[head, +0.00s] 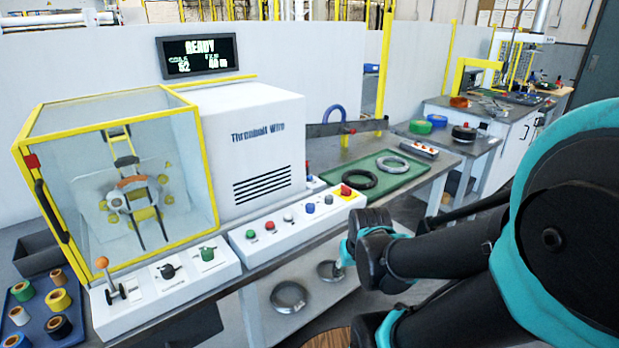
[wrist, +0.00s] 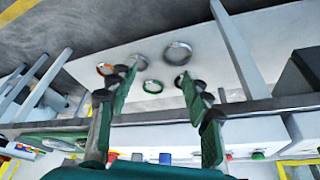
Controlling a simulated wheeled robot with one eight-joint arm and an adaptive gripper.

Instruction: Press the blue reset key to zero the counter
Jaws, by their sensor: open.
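The blue key (head: 310,208) is on the sloped white button panel (head: 300,228), between a white key and a dark key. It also shows low in the wrist view (wrist: 165,158). The display (head: 197,56) above the machine reads READY, with small figures below that are hard to read. My gripper (head: 347,252) is in front of the panel, to the right of and lower than the blue key in the head view, touching no key. In the wrist view my gripper (wrist: 158,82) has its two fingers spread with nothing between them.
The panel also has a green key (head: 251,234), a red key (head: 270,226) and a red stop button (head: 346,191) on yellow. A yellow-framed guard (head: 115,180) stands left. A green tray (head: 405,172) with rings lies right. Rings lie on the lower shelf (head: 262,318).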

